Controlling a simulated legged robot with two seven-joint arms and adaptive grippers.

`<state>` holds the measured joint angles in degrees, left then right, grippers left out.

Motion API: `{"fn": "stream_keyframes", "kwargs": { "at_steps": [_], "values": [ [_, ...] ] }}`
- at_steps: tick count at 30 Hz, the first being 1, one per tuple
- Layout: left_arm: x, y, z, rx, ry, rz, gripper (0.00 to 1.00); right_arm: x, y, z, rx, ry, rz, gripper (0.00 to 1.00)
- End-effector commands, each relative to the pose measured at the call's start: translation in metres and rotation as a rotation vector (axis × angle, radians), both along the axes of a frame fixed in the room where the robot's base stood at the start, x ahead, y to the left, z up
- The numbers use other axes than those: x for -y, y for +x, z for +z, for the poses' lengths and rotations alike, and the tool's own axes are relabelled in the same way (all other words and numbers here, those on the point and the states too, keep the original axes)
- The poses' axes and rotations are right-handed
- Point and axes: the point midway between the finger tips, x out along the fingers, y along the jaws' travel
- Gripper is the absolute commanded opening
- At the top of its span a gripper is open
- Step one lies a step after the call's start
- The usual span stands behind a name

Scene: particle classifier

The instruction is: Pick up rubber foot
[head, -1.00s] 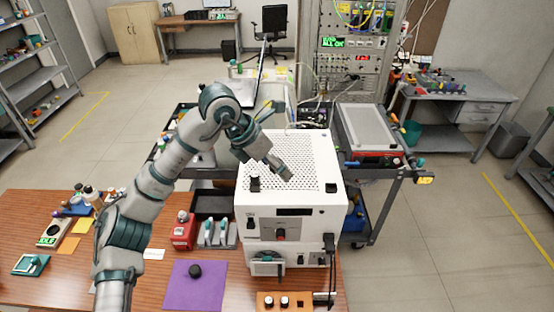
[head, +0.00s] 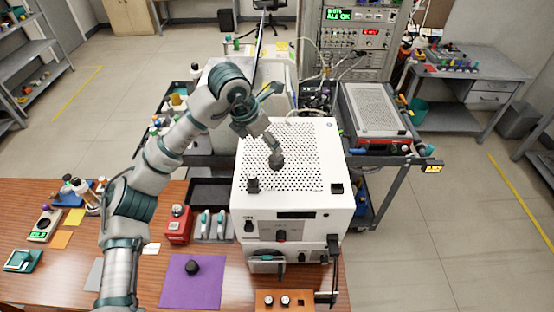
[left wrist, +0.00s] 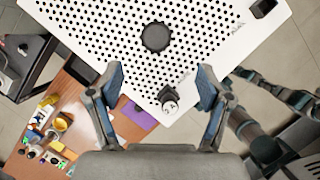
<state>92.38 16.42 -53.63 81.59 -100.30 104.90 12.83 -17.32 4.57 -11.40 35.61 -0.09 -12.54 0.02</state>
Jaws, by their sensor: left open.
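My left gripper (head: 272,147) is open and empty, above the white box's perforated top (head: 308,150). In the left wrist view, its fingers (left wrist: 160,78) are spread wide. A ridged black round piece (left wrist: 156,36) lies on the perforated top, beyond the fingertips; it also shows below the gripper in the head view (head: 277,162). A black corner piece with a silvery end (left wrist: 168,96) appears between the fingers. Another black round piece (head: 192,267) lies on the purple mat (head: 210,290). I cannot tell for certain which black piece is the rubber foot. My right gripper is not in view.
Another black corner piece (head: 336,188) stands on the box's front right. A red container (head: 178,226) and a tray of bottles (head: 222,228) stand left of the box. A cart with a grey instrument (head: 375,118) is behind right.

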Motion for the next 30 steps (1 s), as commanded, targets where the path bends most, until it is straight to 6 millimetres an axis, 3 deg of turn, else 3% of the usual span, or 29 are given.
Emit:
{"fn": "stream_keyframes", "kwargs": {
  "at_steps": [6, 14, 21, 30],
  "values": [
    [0.013, 0.01, -0.039, -0.001, -0.001, -0.003, 0.79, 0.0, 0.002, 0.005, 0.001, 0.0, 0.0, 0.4],
    [0.017, 0.016, -0.059, -0.001, -0.001, -0.001, 0.79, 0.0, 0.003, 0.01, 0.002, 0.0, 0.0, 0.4],
    [0.024, 0.027, -0.093, -0.003, -0.001, -0.001, 0.79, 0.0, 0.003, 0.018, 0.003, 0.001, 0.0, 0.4],
    [0.026, 0.028, -0.098, 0.002, -0.001, -0.001, 0.79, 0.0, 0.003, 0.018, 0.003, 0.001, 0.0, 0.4]
  ]
}}
